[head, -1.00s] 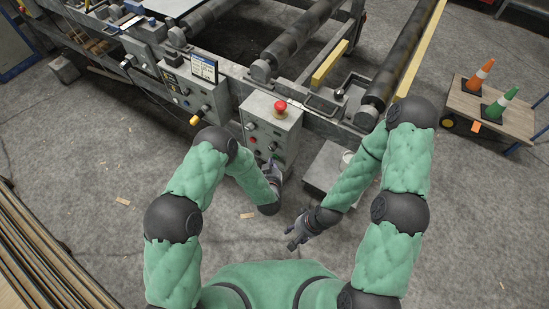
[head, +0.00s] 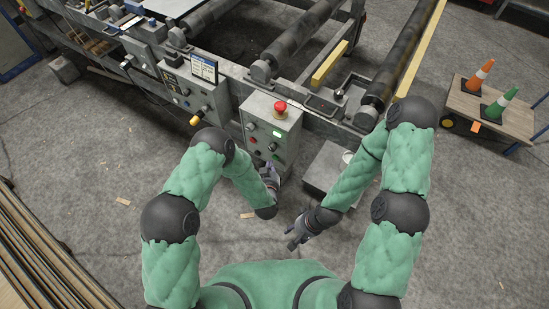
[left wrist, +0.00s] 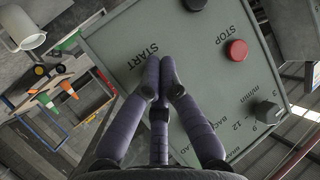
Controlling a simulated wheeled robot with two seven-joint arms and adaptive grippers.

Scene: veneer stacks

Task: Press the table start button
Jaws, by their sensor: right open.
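The grey control box (head: 262,120) on the machine's front bears a red mushroom button (head: 281,106) on top. A small pale green light (head: 277,133) shows on its face. In the left wrist view, its panel (left wrist: 115,40) carries a START label (left wrist: 143,57), a STOP label with a red button (left wrist: 237,50) and a black knob (left wrist: 268,112). My left gripper (left wrist: 162,78) has its fingertips together just below the START label; they hide the start button, and I cannot tell whether they touch it. In the head view, the left gripper (head: 270,174) is at the box's lower face. My right gripper (head: 293,241) is open and empty, lower down.
A grey block (head: 322,172) with a white cup (head: 347,157) stands right of the box, close to my right forearm. Another panel (head: 190,95) with a yellow-ended knob is to the left. Machine rollers (head: 300,38) lie behind. A cart (head: 505,115) with cones is far right.

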